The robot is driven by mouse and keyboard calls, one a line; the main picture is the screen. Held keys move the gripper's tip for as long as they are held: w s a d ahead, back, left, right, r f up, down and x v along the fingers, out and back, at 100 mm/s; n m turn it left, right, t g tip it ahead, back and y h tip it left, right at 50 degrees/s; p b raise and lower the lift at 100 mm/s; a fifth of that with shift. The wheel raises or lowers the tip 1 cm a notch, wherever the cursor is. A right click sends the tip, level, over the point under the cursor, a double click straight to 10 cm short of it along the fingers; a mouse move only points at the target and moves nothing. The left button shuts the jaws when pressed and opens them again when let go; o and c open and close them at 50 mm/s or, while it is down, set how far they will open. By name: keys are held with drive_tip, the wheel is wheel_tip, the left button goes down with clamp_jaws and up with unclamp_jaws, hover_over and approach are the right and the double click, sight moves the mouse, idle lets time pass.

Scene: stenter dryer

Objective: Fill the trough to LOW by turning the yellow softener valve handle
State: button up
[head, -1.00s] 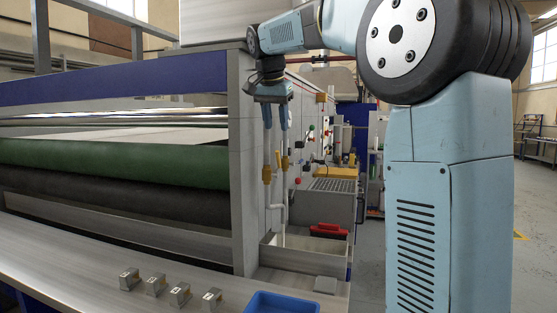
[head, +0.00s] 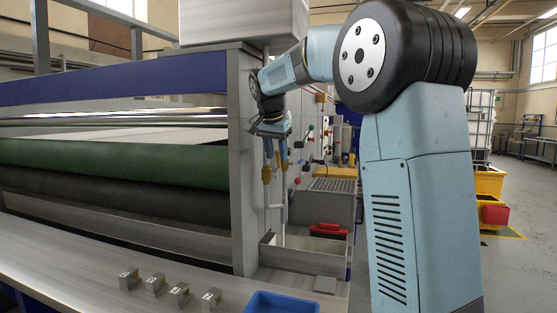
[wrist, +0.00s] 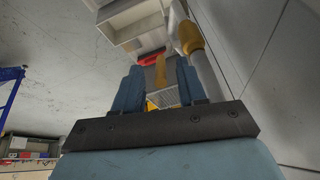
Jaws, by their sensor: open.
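My gripper (head: 276,158) points down with its two blue fingers apart, just above the valve pipes at the machine's end wall. A yellow valve part (head: 267,174) is on the left pipe and another yellow part (head: 284,165) on the right pipe. I cannot tell which is the softener handle. In the wrist view, a yellow piece (wrist: 160,70) shows between the open fingers, and a yellow part on a grey pipe (wrist: 190,37) is just right of them. Contact cannot be made out. The pale trough (head: 268,256) stands below the white outlet pipe; its liquid level cannot be read.
A red case (head: 328,230) lies just behind the trough. A blue tray (head: 281,303) and several small numbered metal blocks (head: 179,295) are on the front ledge. The machine's grey end wall (head: 243,160) is close left of the gripper. Open floor is at right.

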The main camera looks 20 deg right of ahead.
drive_tip(key=shift+x, duration=1.3)
clamp_jaws()
drive_tip(key=shift+d, duration=0.2)
drive_tip(key=shift+a+f, duration=0.1)
